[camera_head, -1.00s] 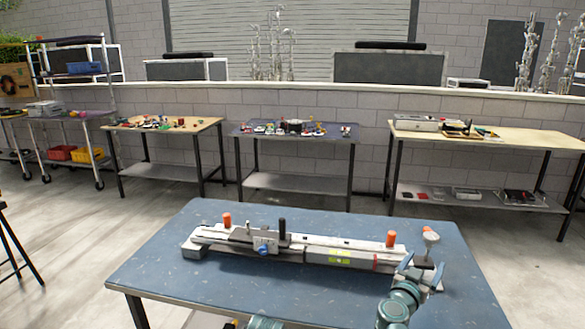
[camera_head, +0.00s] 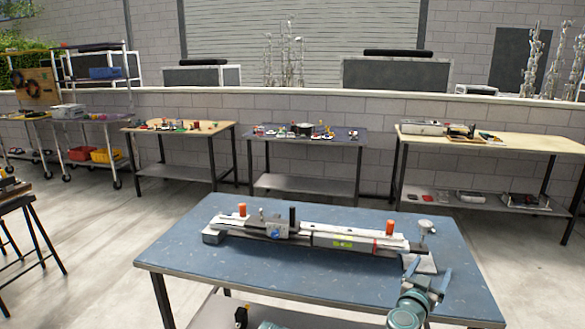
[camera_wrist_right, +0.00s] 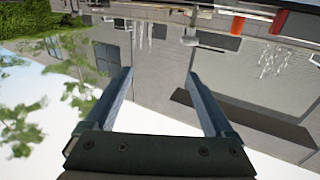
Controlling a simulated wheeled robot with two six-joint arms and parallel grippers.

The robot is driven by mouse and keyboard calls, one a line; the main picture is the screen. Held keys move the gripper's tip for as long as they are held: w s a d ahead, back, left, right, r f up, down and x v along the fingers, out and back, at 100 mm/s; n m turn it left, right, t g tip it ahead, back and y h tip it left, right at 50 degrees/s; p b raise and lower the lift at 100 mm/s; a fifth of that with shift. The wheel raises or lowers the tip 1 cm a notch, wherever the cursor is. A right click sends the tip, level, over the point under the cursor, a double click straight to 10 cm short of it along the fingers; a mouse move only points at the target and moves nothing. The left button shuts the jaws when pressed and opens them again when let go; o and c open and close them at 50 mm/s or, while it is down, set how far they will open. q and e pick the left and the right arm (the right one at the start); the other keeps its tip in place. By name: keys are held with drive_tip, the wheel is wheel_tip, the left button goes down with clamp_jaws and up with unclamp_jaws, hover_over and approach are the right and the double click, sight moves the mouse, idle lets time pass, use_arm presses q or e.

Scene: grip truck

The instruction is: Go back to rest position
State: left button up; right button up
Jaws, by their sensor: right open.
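My right gripper (camera_head: 427,272) is at the right end of the blue table (camera_head: 190,262) in the head view, in front of the right end of the long grey metal device (camera_head: 312,237). It is open, and its two fingers stand apart with nothing between them in the right wrist view (camera_wrist_right: 158,92). The device lies along the table with two orange knobs, a black post and a blue knob on it. A white-topped knob (camera_head: 427,225) stands at its right end. My left gripper is not seen; only a teal arm part shows at the bottom edge.
Behind stand a small wooden table (camera_head: 180,131), a dark table with small parts (camera_head: 305,134) and a long pale workbench (camera_head: 505,144). Shelving (camera_head: 95,75) and a dark trestle (camera_head: 25,225) are at the left. The floor between is clear.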

drive_tip(key=w+a+f+n+t+y, duration=0.1)
drive_tip(key=w+a+f+n+y, duration=0.15)
drive_tip(key=a+n+y, duration=0.4)
drive_tip(key=w+a+f+n+t+y, duration=0.1)
drive_tip(key=w+a+n+y, duration=0.2)
drive_tip(key=a+y, duration=0.65)
drive_tip(key=s+a+f+n+g, duration=0.1)
drive_tip(key=s+a+f+g, duration=0.25)
drive_tip(key=a+f, duration=0.35)
drive_tip(key=s+d+f+m+g+h, duration=0.3)
drive_tip(key=s+f+g+h, duration=0.2)
drive_tip(key=s+f+g, duration=0.9)
drive_tip(key=s+a+r+n+t, duration=0.15)
drive_tip(key=s+a+n, duration=0.25)
drive_tip(key=s+a, duration=0.5)
wheel_tip(320, 180, up, 17)
drive_tip(key=w+p, duration=0.1)
drive_tip(key=p, duration=1.5)
drive_tip(key=shift+w+a+r+h+p, duration=0.2)
drive_tip(key=shift+w+a+h+p, duration=0.1)
drive_tip(key=shift+a+h+p, duration=0.1)
